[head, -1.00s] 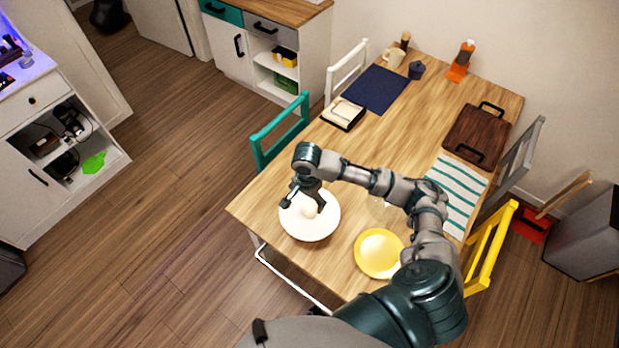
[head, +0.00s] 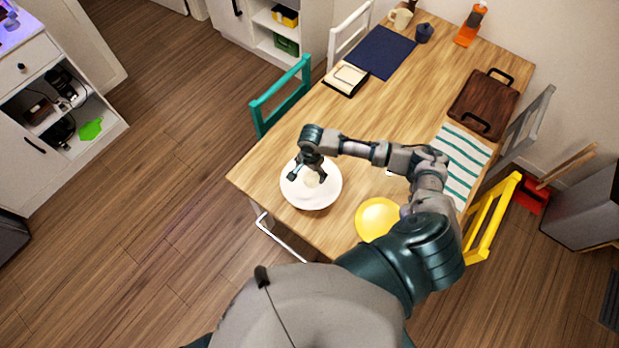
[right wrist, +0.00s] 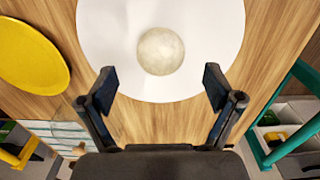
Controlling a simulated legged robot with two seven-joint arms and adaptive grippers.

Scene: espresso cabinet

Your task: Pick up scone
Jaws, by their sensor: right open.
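The scone is a pale round piece (right wrist: 160,51) on a white plate (right wrist: 105,40) in the right wrist view. In the head view the scone (head: 311,179) shows small on the plate (head: 312,202), partly covered by my right gripper. My right gripper (head: 308,180) is over the plate; in the right wrist view its two fingers (right wrist: 160,88) are spread wide and empty. The scone lies beyond the fingertips, between their lines, with a visible gap. My left gripper is in neither view.
A yellow plate (head: 376,218) sits right of the white plate. A striped cloth (head: 462,160), a dark wooden tray (head: 485,103), a navy mat (head: 381,52) and a book-like item (head: 346,78) are on the table. A teal chair (head: 282,95) and a yellow chair (head: 492,218) stand at its edges.

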